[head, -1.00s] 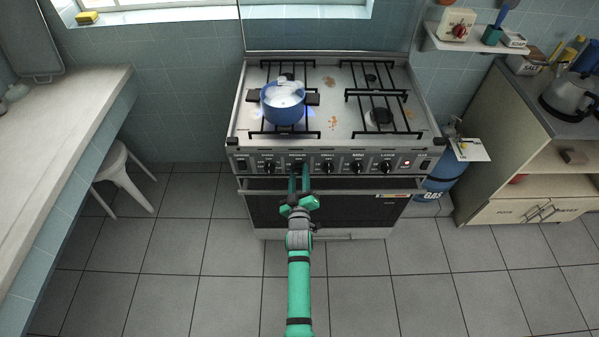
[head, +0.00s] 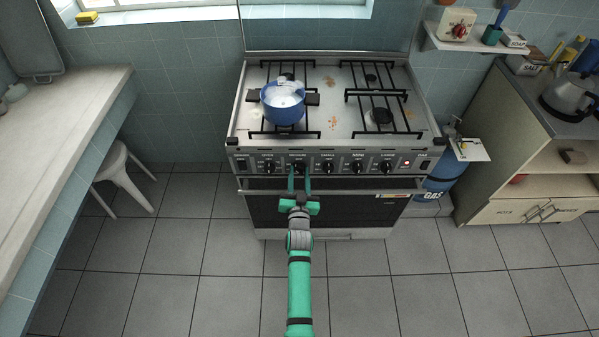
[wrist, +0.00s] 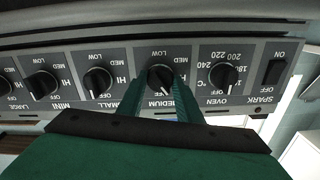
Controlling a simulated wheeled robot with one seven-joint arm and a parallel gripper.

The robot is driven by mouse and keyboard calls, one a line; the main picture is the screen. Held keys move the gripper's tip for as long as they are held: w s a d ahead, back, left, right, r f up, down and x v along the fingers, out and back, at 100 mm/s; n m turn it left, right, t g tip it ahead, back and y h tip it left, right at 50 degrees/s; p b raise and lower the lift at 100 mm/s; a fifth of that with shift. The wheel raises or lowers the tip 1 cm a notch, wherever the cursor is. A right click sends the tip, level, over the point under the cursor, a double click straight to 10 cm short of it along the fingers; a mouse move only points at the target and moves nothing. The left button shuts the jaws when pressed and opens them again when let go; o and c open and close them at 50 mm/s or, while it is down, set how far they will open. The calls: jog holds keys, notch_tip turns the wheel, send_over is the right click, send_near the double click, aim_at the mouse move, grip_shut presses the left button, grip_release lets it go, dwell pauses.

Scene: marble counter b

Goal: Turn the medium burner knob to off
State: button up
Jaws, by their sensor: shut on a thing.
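The stove's knob panel (head: 335,164) carries a row of black knobs. The medium burner knob (wrist: 160,76) is in the middle of the wrist view, above the upside-down label MEDIUM. My gripper (head: 300,176) reaches it from the front, with one green finger on each side, shut on the knob. The gripper also shows in the wrist view (wrist: 159,90), where the fingers hide part of the knob's sides and dial. The exact pointer setting is hard to read. A blue pot (head: 284,104) with a lid sits on the front left burner, and no flame shows around it.
The small burner knob (wrist: 98,80) and the oven knob (wrist: 223,76) flank the held knob closely. The oven door handle (head: 340,191) runs below the panel. A blue gas bottle (head: 438,178) stands right of the stove. The floor in front is clear.

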jog(key=m, duration=0.5)
jog(key=shift+m, duration=0.9)
jog(key=o, duration=0.8)
